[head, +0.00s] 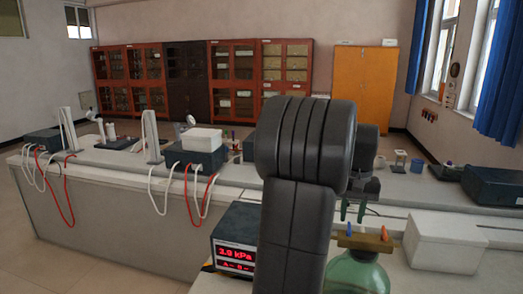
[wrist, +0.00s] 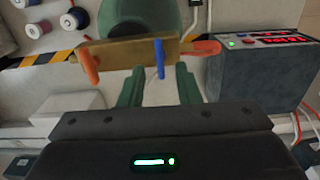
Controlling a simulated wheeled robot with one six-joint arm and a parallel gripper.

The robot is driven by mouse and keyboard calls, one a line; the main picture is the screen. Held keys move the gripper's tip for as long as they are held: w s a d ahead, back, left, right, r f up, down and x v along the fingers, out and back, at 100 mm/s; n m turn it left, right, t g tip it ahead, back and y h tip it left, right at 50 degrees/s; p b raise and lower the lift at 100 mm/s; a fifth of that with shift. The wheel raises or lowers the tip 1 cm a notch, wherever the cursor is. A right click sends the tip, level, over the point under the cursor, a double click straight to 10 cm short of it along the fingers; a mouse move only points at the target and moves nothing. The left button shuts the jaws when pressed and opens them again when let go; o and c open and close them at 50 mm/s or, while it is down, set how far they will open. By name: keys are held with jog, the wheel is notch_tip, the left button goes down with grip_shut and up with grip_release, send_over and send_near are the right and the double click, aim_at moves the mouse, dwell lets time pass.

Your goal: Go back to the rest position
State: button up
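My gripper (wrist: 160,78) has its two green fingers spread apart, with nothing held between them. In the head view my gripper (head: 353,214) points down, partly hidden behind my dark arm, just above a green rounded vessel (head: 358,274). The vessel carries a brass-coloured bar (head: 363,243) with an orange lever and a blue lever. In the wrist view the bar (wrist: 120,52) lies just beyond the fingertips. The blue lever (wrist: 159,58) shows between the finger lines, with gaps on both sides; I cannot tell its depth from the fingertips.
A pressure meter (head: 236,240) with red digits stands left of the vessel. A white box (head: 443,243) stands to its right. Behind runs a long bench (head: 110,176) with power boxes and hanging cables. In the wrist view, several spools (wrist: 70,20) lie upper left.

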aim_at(350, 226)
jog(key=shift+f, duration=1.5)
jog(key=shift+r, duration=0.15)
notch_tip(350, 226, up, 14)
jog(key=b, duration=0.1)
notch_tip(350, 226, down, 14)
jog(key=shift+f+p, duration=0.25)
jog(key=shift+p, duration=0.5)
jog(key=shift+r+n, duration=0.1)
jog(key=shift+n, duration=0.3)
jog(key=n, duration=0.3)
jog(key=shift+n, duration=0.4)
jog(key=shift+n+b, duration=0.6)
jog(key=shift+n, duration=2)
